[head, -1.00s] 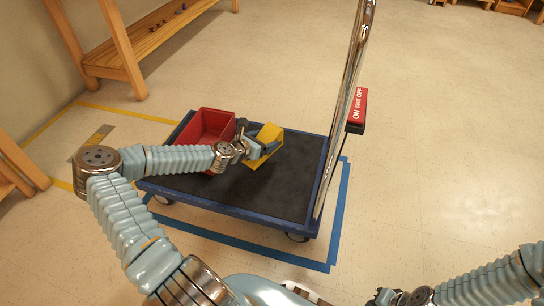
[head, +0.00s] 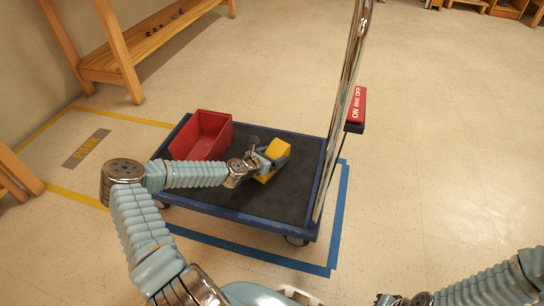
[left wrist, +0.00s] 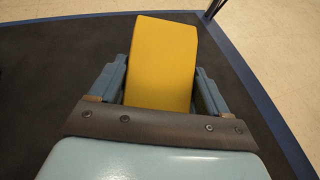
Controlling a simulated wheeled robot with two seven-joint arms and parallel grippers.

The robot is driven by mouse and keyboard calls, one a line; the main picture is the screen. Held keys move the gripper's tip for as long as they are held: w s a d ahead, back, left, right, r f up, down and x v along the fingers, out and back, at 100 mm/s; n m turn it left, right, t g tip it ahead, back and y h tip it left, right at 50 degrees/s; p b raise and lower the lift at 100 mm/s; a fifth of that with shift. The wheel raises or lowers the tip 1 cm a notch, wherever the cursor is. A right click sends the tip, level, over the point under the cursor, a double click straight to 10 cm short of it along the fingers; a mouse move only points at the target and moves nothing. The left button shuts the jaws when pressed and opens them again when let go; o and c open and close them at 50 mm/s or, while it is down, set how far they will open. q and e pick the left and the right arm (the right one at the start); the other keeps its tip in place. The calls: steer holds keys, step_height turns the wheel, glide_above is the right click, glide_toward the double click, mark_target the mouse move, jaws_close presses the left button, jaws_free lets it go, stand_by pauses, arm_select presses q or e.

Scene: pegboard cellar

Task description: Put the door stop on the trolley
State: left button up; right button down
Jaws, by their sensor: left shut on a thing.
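The door stop is a yellow wedge (head: 274,153). My left gripper (head: 271,160) is shut on it, with one finger on each side. In the left wrist view the yellow door stop (left wrist: 162,62) sits between the two blue fingers (left wrist: 160,88), with the dark deck behind it. The trolley (head: 290,196) has a dark deck, a blue rim and a tall chrome handle. The door stop is over the middle of the deck; I cannot tell whether it touches it. My right gripper (head: 386,299) is at the bottom edge, only partly in view, and its fingers are unclear.
A red bin (head: 203,136) stands on the deck's far left. The trolley's chrome handle (head: 343,110) rises on the right, with a red brake sign (head: 357,104). A wooden bench (head: 150,45) stands at the back left. The deck right of the door stop is clear.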

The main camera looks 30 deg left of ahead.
arm_select(q)
steer(key=o, duration=1.4)
steer(key=shift+s+r+p, duration=0.15)
steer(key=shift+r+p, duration=0.05)
steer(key=shift+p, duration=0.1)
steer(key=p+v, duration=0.2)
steer(key=v, duration=0.9)
steer(key=shift+s+a, duration=0.1)
steer(key=shift+s, duration=0.25)
